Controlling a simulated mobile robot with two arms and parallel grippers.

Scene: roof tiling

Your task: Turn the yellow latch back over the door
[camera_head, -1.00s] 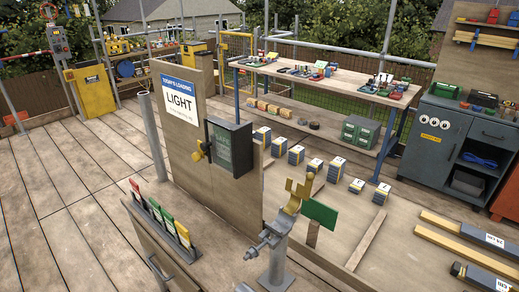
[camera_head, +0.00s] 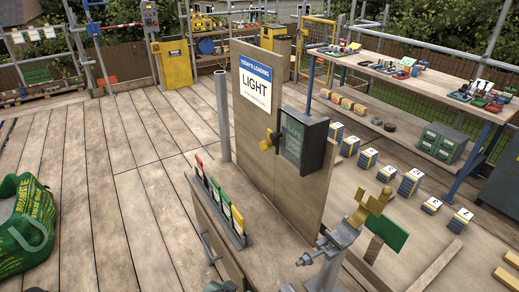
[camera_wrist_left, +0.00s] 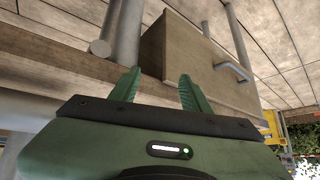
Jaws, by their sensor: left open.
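The yellow latch (camera_head: 268,141) is on the left side of a dark grey box (camera_head: 315,145) mounted on an upright wooden board. The box's door (camera_head: 292,138) is dark and carries faint lettering. The latch stands out at the door's left edge; I cannot tell whether it overlaps the door. The latch and the box do not show in the wrist view.
A post with a yellow bracket (camera_head: 370,205) and green plate (camera_head: 388,232) stands at front right. A green bag (camera_head: 28,220) lies left. A handled wooden cabinet (camera_wrist_left: 200,60) faces my left fingers.

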